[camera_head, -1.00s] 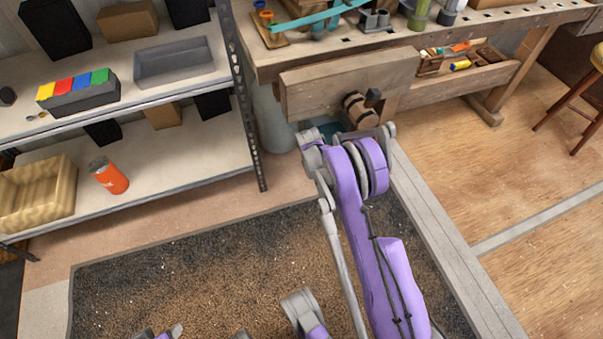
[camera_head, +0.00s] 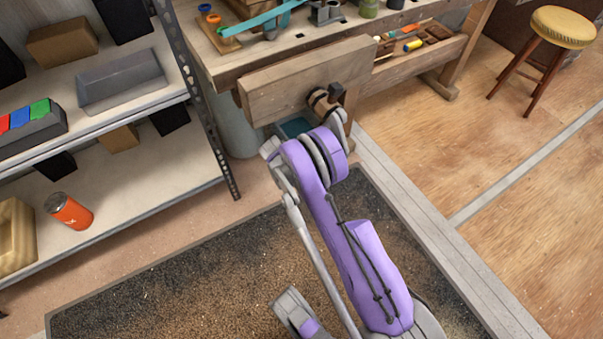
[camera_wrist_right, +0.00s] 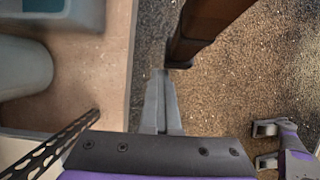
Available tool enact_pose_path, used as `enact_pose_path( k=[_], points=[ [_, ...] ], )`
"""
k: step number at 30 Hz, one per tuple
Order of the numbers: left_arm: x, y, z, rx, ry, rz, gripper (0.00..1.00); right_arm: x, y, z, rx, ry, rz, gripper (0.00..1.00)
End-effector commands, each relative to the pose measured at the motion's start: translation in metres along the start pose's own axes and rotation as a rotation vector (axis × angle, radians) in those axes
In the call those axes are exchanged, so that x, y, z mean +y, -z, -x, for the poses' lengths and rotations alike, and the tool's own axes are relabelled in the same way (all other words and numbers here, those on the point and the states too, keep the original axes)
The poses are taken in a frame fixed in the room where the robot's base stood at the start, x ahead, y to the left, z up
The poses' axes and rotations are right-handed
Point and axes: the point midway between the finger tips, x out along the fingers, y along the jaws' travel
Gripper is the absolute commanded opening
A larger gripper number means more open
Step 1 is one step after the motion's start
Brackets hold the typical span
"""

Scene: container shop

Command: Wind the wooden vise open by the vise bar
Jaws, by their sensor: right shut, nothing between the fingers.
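The wooden vise (camera_head: 300,80) is a thick board on the front of the workbench. Its round hub (camera_head: 319,101) sticks out at the board's lower right, with a dark block (camera_head: 337,91) beside it that looks like part of the vise bar. My right arm reaches up to this hub, and its wrist partly covers it. In the right wrist view, my right gripper (camera_wrist_right: 163,76) is shut and empty. A dark brown wooden piece (camera_wrist_right: 200,28), apparently the vise bar, is close beside the fingertips; whether they touch, I cannot tell.
The workbench (camera_head: 225,68) holds tools and pots. A metal shelf (camera_head: 110,195) with bins and an orange container (camera_head: 69,211) stands at left. A yellow-topped stool (camera_head: 562,28) is at far right. Speckled matting (camera_head: 180,290) covers the floor in front.

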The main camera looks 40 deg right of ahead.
Motion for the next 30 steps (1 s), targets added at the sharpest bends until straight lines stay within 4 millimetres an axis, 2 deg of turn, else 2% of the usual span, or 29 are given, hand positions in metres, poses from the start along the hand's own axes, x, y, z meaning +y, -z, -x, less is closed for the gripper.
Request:
enact_pose_path(
  k=[2,3,9,15,19,23,27,30],
  points=[
    [0.000,0.000,0.001,0.000,0.000,0.000,0.50,-0.002,0.017,0.009,0.004,0.009,0.003,0.00],
    [0.000,0.001,0.005,0.000,0.000,0.000,0.50,-0.002,0.016,0.022,0.004,0.009,0.002,0.00],
    [0.000,0.003,0.016,0.000,0.000,0.000,0.50,0.000,0.025,0.067,0.005,0.006,0.003,0.00],
    [0.000,0.004,0.022,0.002,0.000,0.000,0.50,0.001,0.030,0.096,0.005,0.005,0.002,0.00],
    [0.000,0.004,0.023,0.002,0.000,0.000,0.50,0.001,0.033,0.101,-0.006,0.009,0.006,0.00],
    [0.000,0.004,0.022,0.002,0.000,0.000,0.50,0.001,0.046,0.089,-0.117,0.041,0.044,0.00],
    [0.000,0.004,0.020,0.001,0.000,0.000,0.50,-0.002,0.070,0.072,-0.382,0.083,0.088,0.00],
    [0.000,0.004,0.019,0.001,0.000,0.000,0.50,-0.008,0.090,0.070,-0.591,0.083,0.086,0.00]
  ],
)
